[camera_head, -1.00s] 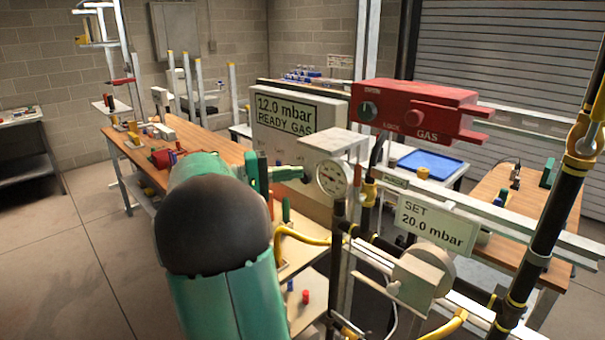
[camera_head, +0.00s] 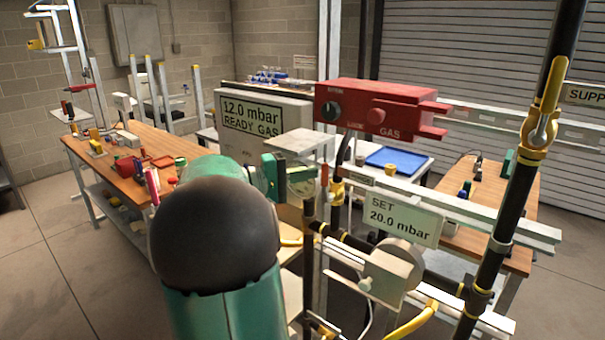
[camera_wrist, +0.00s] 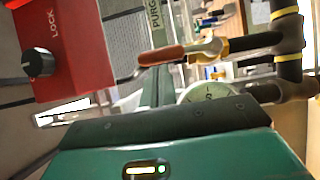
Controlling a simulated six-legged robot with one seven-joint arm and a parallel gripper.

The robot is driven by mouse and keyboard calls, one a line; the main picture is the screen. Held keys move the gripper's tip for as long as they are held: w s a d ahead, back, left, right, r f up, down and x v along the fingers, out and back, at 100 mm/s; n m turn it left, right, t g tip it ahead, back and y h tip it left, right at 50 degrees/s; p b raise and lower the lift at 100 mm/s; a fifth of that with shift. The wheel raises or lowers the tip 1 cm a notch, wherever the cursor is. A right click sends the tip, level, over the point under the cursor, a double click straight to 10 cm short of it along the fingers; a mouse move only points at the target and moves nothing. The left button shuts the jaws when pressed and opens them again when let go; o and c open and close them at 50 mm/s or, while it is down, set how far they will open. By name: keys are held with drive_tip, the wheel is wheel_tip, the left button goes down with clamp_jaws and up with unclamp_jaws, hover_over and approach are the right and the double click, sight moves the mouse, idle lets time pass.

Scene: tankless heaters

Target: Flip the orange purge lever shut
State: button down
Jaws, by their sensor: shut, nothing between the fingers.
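The orange purge lever (camera_head: 324,177) stands upright above a brass valve, just right of my gripper in the head view. In the wrist view, the lever (camera_wrist: 168,55) points left from its brass valve (camera_wrist: 208,47), in line with the dark pipe behind it. A "PURGE" label (camera_wrist: 155,14) is beside it. My gripper (camera_head: 302,181) is shut and empty, close to the lever in the head view. Its green fingers (camera_wrist: 156,86) reach up beside the lever's tip in the wrist view. I cannot tell whether they touch it.
A red gas box (camera_head: 375,108) is above and right of the lever. A white panel (camera_head: 250,125) reading 12.0 mbar is behind my gripper. A gauge (camera_wrist: 208,92) sits low in the wrist view. A yellow-handled valve (camera_head: 545,100) and black pipe stand at the right.

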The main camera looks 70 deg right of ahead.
sight(327, 180)
drive_tip(key=shift+s+a+r+m+t, duration=0.2)
drive_tip(key=shift+s+r+m+t, duration=0.15)
drive_tip(key=shift+m, duration=0.35)
drive_tip(key=shift+s+a+m+y, duration=0.15)
drive_tip(key=shift+s+m+y, duration=0.15)
drive_tip(key=shift+s, duration=0.1)
drive_tip(key=s+m+t, duration=0.1)
drive_tip(key=s+a+m+t, duration=0.1)
drive_tip(key=m, duration=0.1)
drive_tip(key=s+m+t, duration=0.1)
drive_tip(key=s, duration=0.1)
drive_tip(key=shift+a+f+t+y, duration=0.15)
drive_tip(key=shift+a+t+y, duration=0.15)
drive_tip(key=shift+a, duration=0.1)
drive_tip(key=s+a+f+m+t+h, duration=0.1)
drive_tip(key=s+a+f+m+t, duration=0.1)
drive_tip(key=s+f+m+t, duration=0.2)
drive_tip(key=shift+s+f+m+t, duration=0.25)
drive_tip(key=shift+f+m+t, duration=0.2)
drive_tip(key=shift+m, duration=0.35)
drive_tip(key=shift+d+r, duration=0.1)
